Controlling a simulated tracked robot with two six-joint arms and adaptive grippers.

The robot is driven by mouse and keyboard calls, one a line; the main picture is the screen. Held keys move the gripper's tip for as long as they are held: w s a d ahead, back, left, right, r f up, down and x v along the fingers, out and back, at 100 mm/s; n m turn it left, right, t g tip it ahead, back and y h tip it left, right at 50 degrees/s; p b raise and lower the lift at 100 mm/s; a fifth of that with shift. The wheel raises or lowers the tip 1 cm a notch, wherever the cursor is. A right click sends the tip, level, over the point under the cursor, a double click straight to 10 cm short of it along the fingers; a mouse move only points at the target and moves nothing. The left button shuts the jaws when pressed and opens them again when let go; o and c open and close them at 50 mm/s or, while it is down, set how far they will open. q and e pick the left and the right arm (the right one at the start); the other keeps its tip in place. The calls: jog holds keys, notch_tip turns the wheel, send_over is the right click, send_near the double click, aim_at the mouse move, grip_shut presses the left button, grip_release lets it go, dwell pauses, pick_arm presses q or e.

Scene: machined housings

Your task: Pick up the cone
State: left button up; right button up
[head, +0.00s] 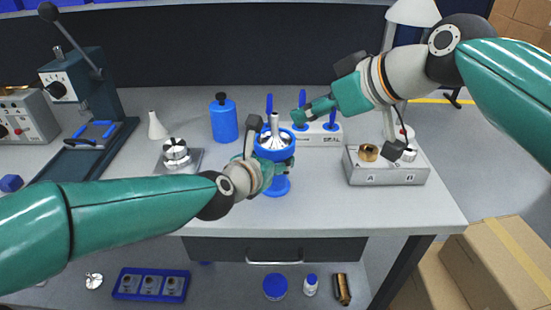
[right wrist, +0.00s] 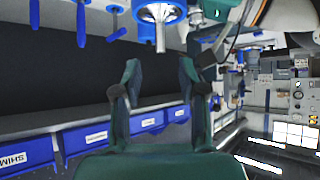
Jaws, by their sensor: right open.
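A silver metal cone (head: 275,128) stands narrow end up in a blue cup-like holder (head: 277,190) near the table's middle. In the right wrist view the silver piece (right wrist: 160,38) and blue holder (right wrist: 160,10) appear upside down, beyond the fingertips. My right gripper (head: 298,117) is just right of the cone, open and empty; its spread fingers (right wrist: 159,75) show in the wrist view. My left gripper (head: 268,170) is at the blue holder, partly hidden against it; whether it grips cannot be told. A pale cone-shaped piece (head: 157,127) stands further left.
A blue bottle (head: 224,121) stands left of the holder. A white rack with blue-handled tools (head: 318,134) is behind my right gripper. A grey fixture marked A and B (head: 388,175) stands right; a press (head: 85,90) stands left. The front table strip is clear.

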jog(key=shift+o, duration=0.3)
jog(key=s+d+r+g+h, duration=0.1)
jog(key=d+r+g+h, duration=0.1)
jog(key=d+r, duration=0.25)
send_near(275, 140)
jog(key=shift+g+h, duration=0.4)
jog(key=shift+w+a+f, duration=1.1)
jog(key=shift+w+f, duration=0.2)
jog(key=shift+f, duration=0.05)
jog(key=shift+w+a+f, duration=1.15)
jog(key=shift+w+f, duration=0.2)
jog(key=shift+f, duration=0.05)
grip_shut()
